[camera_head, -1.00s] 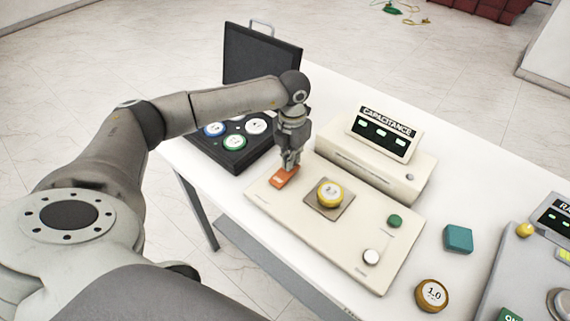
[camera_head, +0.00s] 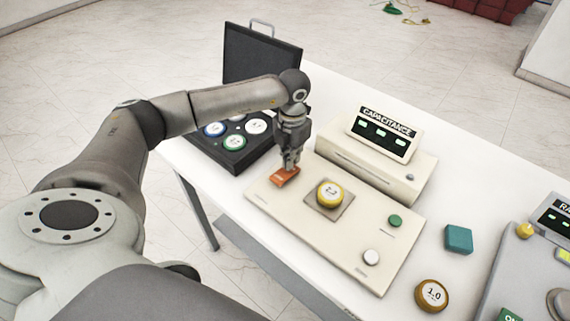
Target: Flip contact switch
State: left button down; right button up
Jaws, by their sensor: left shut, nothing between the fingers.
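The orange switch (camera_head: 284,178) sits on the far-left part of the cream panel of the capacitance device (camera_head: 330,255). My left gripper (camera_head: 290,166) is shut with nothing between its fingers. It points down, with its fingertips at the upper right end of the orange switch, and seems to touch it. The fingers cover a small part of the switch. My right gripper is not in view.
A yellow-rimmed weight (camera_head: 330,193) rests on the panel's square plate. A green button (camera_head: 394,221) and white button (camera_head: 371,257) are nearby. The capacitance display (camera_head: 383,134) stands behind. An open black case (camera_head: 243,158) holds several discs. A teal block (camera_head: 458,239) and 1.0 disc (camera_head: 431,295) lie right.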

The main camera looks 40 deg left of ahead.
pick_arm(q)
jog(key=shift+r+p, duration=1.5)
jog(key=shift+r, duration=1.4)
jog(key=shift+s+f, duration=0.1)
